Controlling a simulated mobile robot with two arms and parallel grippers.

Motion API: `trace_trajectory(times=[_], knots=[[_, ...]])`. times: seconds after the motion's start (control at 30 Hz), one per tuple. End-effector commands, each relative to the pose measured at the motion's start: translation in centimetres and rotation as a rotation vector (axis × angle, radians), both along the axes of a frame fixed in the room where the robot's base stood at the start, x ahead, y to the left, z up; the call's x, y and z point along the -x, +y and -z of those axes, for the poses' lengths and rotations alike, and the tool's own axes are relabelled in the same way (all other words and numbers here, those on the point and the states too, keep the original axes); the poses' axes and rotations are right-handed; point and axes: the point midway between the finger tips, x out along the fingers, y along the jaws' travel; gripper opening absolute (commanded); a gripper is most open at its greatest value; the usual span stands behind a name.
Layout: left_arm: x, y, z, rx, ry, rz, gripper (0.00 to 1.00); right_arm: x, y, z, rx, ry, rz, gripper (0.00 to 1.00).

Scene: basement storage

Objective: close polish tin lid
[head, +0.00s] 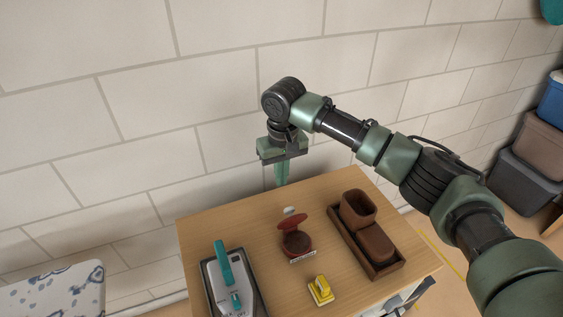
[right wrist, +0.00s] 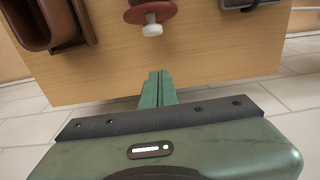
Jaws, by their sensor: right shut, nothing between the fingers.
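The polish tin (head: 298,243) is a small round dark red tin on the wooden cabinet top. Its red lid (head: 292,222) is tilted up on the far side, with a whitish knob (head: 289,210) beyond it. In the right wrist view the lid (right wrist: 150,12) shows at the top edge with the white knob (right wrist: 152,30). My right gripper (head: 282,178) points down above the back edge of the cabinet, behind the tin and apart from it. Its green fingers (right wrist: 157,88) are shut and empty. My left gripper is in neither view.
A brown tray (head: 397,266) with two brown containers stands right of the tin. A yellow object (head: 320,290) is in front, and a grey device with a teal handle (head: 223,263) is at left. The wall (head: 150,150) is close behind.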

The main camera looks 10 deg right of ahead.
Motion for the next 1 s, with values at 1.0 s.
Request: trace_trajectory(times=[1.0], knots=[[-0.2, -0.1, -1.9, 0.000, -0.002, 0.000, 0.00, 3.3, -0.7, 4.4, -0.003, -0.009, 0.001, 0.00]])
